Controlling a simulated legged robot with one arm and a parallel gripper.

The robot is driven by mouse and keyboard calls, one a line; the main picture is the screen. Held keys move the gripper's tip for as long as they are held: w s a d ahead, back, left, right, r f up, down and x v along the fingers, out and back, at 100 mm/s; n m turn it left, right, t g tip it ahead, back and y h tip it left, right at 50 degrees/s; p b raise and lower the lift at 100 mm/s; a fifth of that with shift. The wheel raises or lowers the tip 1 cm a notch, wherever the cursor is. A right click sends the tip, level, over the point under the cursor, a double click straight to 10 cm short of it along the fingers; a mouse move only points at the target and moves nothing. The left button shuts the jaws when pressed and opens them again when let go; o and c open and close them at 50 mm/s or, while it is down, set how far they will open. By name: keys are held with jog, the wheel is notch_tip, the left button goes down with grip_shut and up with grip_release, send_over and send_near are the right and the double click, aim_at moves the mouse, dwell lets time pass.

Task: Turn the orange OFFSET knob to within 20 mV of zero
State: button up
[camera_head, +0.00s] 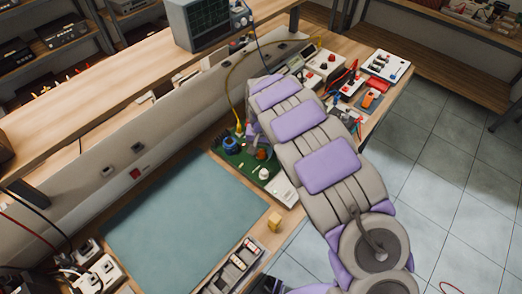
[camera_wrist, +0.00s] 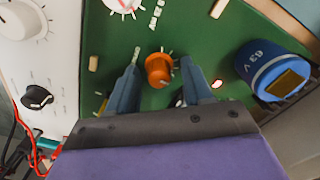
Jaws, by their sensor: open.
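The orange OFFSET knob (camera_wrist: 159,69) stands on a green circuit board (camera_wrist: 214,38), with white scale marks around it. My gripper (camera_wrist: 160,72) is open, with one finger on each side of the knob. Small gaps show between fingers and knob in the wrist view, so I see no contact. How deep the fingertips reach along the knob is hard to tell. In the head view the board (camera_head: 232,160) lies beside my arm, and the orange knob (camera_head: 262,154) shows small. I can read no millivolt value in either view.
A blue capacitor marked 63 V (camera_wrist: 270,68) stands right of my gripper. A white dial (camera_wrist: 122,5) with a red pointer is above the knob, and a black knob (camera_wrist: 38,97) is at left. A teal mat (camera_head: 185,220) lies clear beside the board.

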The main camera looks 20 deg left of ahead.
jog(key=shift+c, duration=0.5)
grip_shut()
jog(key=shift+p, duration=0.4)
jog(key=n+p, duration=0.3)
jog(key=shift+r, duration=0.2)
jog(key=n+p, duration=0.3)
jog(key=p, duration=0.1)
jog(key=shift+f+n, duration=0.15)
jog(key=shift+n, duration=0.15)
jog(key=shift+p, duration=0.3)
